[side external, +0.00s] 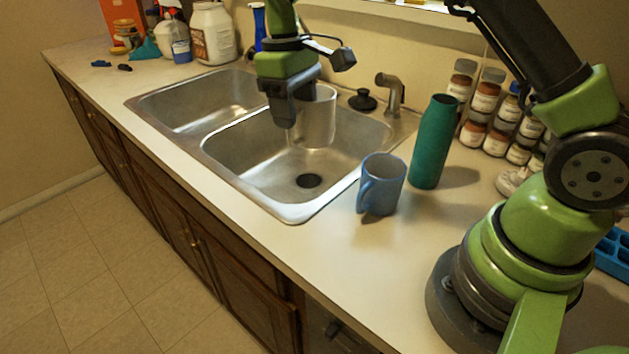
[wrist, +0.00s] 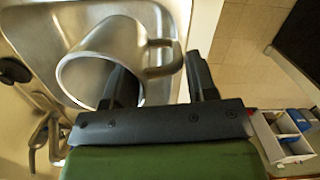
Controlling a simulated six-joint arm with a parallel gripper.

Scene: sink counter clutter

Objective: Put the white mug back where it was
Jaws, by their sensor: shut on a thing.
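The white mug (side external: 317,118) looks greyish and hangs in my gripper (side external: 291,112) above the right-hand sink basin. In the wrist view the mug (wrist: 108,42) is tilted with its open rim toward the camera, and its handle points right. One finger of my gripper (wrist: 160,82) reaches inside the mug's rim and the other is beyond the handle, so the wall and handle lie between them. The fingertips are partly hidden by the mug in the side view. The counter (side external: 310,258) runs along the front and right of the sink (side external: 240,187).
A blue mug (side external: 382,185) and a green bottle (side external: 433,142) stand on the counter right of the sink. The faucet (side external: 390,90) is behind the basin. Spice jars (side external: 485,98) stand at the back right. The counter in front of the blue mug is clear.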

